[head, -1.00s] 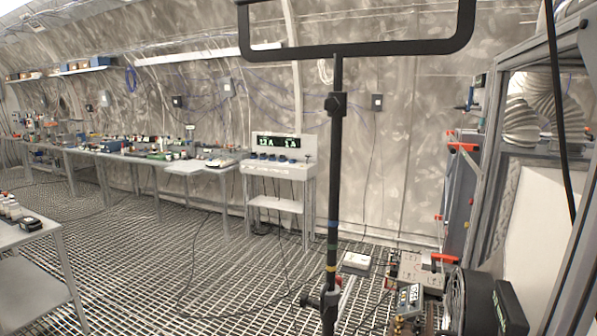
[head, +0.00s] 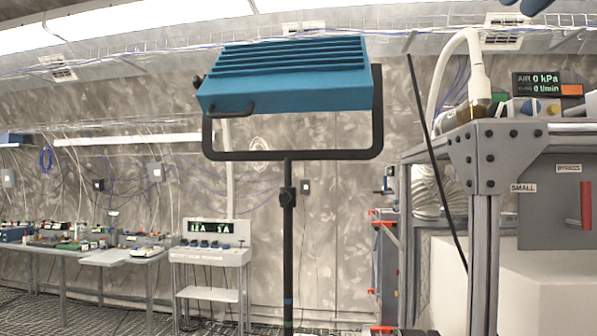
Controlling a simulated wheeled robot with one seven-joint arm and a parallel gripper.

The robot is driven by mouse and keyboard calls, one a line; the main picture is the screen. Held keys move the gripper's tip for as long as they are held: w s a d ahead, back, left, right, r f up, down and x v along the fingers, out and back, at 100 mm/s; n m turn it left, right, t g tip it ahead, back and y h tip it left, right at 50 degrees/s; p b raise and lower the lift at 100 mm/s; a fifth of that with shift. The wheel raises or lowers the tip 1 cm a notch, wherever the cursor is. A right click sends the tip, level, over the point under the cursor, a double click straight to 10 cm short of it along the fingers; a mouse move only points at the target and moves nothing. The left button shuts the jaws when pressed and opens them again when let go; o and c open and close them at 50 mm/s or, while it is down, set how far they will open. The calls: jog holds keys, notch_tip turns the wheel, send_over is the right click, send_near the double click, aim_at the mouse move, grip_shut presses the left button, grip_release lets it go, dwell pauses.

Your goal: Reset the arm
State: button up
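My gripper does not show clearly in the head view. A dark blue rounded shape (head: 534,6) is cut off by the top edge at the right, and I cannot tell what it is. No object is named by the task.
A blue ribbed lamp-like box (head: 290,75) sits in a black yoke on a thin stand (head: 287,235) ahead. At right is a grey metal frame (head: 484,215) with an air display (head: 548,84). A white console (head: 210,254) and workbenches line the far wall. Grating floor lies at lower left.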

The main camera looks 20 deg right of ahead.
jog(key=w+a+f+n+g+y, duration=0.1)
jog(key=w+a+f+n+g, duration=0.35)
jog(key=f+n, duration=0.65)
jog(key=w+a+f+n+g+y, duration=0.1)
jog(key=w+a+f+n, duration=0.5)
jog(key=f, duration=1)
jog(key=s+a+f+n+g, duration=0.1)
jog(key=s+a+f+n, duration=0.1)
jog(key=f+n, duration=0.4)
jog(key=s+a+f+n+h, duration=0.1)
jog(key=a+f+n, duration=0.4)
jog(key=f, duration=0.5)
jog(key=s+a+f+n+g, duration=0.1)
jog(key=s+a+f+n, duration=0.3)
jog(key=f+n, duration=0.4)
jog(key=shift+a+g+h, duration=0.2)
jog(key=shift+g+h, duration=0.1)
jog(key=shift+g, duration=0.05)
